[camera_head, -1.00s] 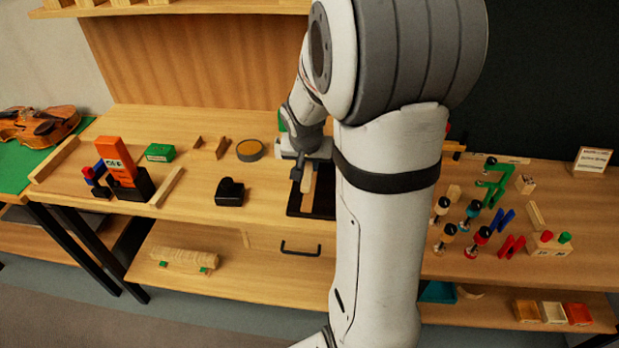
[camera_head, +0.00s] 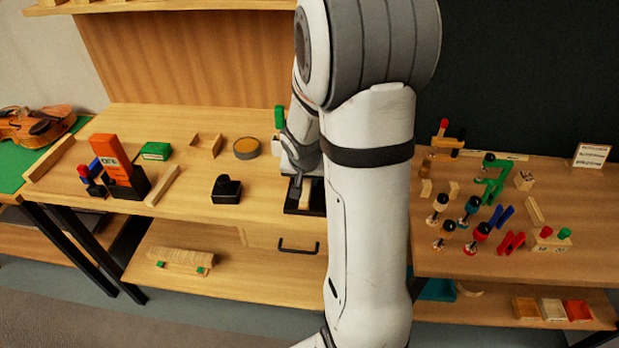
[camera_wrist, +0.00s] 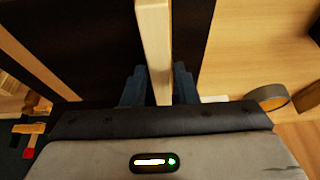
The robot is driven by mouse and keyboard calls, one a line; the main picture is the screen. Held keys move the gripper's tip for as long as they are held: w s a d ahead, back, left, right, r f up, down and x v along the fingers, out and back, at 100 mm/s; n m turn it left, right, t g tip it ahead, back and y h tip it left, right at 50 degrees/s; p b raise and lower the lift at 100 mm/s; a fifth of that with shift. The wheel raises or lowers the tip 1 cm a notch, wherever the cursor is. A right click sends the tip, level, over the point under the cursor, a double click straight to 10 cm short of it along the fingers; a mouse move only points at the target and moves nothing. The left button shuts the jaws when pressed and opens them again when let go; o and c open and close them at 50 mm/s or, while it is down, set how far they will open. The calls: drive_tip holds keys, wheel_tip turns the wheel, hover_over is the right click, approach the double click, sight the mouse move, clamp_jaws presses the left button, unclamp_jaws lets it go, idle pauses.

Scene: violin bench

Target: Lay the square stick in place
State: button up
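A pale square stick (camera_wrist: 156,40) runs down the middle of the wrist view, over a dark board. In the wrist view, my gripper (camera_wrist: 160,85) has one dark blue finger close against each side of the stick, and it looks shut on it. In the head view, the pale stick (camera_head: 305,196) shows only in part, above or on the black board (camera_head: 291,208). My wrist and forearm hide the fingertips and the right side of the board there. I cannot tell whether the stick touches the board.
A black block (camera_head: 227,190) and a round tin (camera_head: 247,148) stand left of the board. A wooden strip (camera_head: 162,186), an orange box (camera_head: 110,155) and a green box (camera_head: 156,151) are farther left. Several clamps and pegs (camera_head: 480,232) crowd the right bench. A violin (camera_head: 35,125) lies far left.

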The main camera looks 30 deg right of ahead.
drive_tip(key=shift+o, duration=1.4)
drive_tip(key=shift+r+p, duration=0.25)
drive_tip(key=shift+p, duration=0.05)
drive_tip(key=v, duration=1.2)
drive_tip(key=s+a+r+n+g+y, duration=0.1)
drive_tip(key=s+a+r+n+y, duration=0.1)
drive_tip(key=s+a+n, duration=0.4)
drive_tip(key=s+a+r, duration=0.1)
drive_tip(key=s+a, duration=0.3)
drive_tip(key=s, duration=0.5)
drive_tip(key=shift+s+a+n+y, duration=0.25)
drive_tip(key=shift+a+n+y, duration=0.05)
drive_tip(key=shift+a+n, duration=0.1)
drive_tip(key=shift+w, duration=0.1)
